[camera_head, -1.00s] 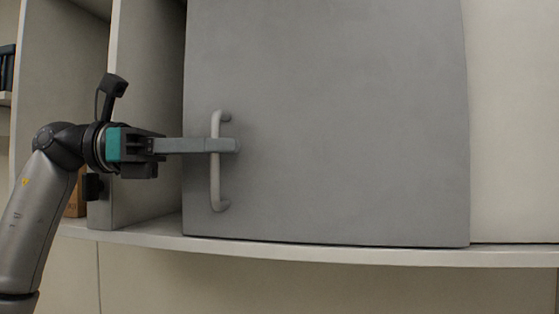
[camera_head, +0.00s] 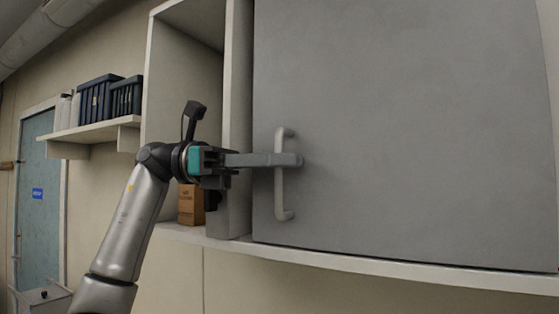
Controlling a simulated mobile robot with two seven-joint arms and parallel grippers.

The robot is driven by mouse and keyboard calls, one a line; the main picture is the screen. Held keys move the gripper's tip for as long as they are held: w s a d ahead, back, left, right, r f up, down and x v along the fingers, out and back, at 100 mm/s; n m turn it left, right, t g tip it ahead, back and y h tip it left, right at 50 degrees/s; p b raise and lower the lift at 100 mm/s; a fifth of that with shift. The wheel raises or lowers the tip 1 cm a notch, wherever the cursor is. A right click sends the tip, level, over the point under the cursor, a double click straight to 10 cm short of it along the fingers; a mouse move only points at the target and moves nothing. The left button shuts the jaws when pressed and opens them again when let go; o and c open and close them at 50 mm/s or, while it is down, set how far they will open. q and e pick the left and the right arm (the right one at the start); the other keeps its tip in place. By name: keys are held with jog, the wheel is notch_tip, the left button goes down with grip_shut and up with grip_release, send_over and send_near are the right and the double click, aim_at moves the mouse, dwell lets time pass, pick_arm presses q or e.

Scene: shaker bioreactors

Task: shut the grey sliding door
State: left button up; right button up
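The grey sliding door (camera_head: 410,110) fills the right of the head view. Its left edge stands close to the upright cabinet panel (camera_head: 238,60), with only a narrow strip between them. A pale vertical bar handle (camera_head: 280,200) is fixed near the door's left edge. My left gripper (camera_head: 290,160) reaches in from the left, with its long grey finger across the handle's middle. It appears shut on the handle; the finger behind the bar is hidden. My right gripper is out of view.
An open cabinet compartment (camera_head: 180,90) lies left of the panel, with a brown box (camera_head: 191,207) low inside. A pale ledge (camera_head: 400,272) runs below the door. Farther left are a wall shelf (camera_head: 90,132) with dark blue boxes (camera_head: 98,98) and a blue-grey door (camera_head: 40,200).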

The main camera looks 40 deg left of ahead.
pick_arm(q)
jog(key=p+v, duration=0.1)
jog(key=v, duration=1.4)
jog(key=shift+p, duration=0.35)
jog(key=shift+s+a, duration=0.1)
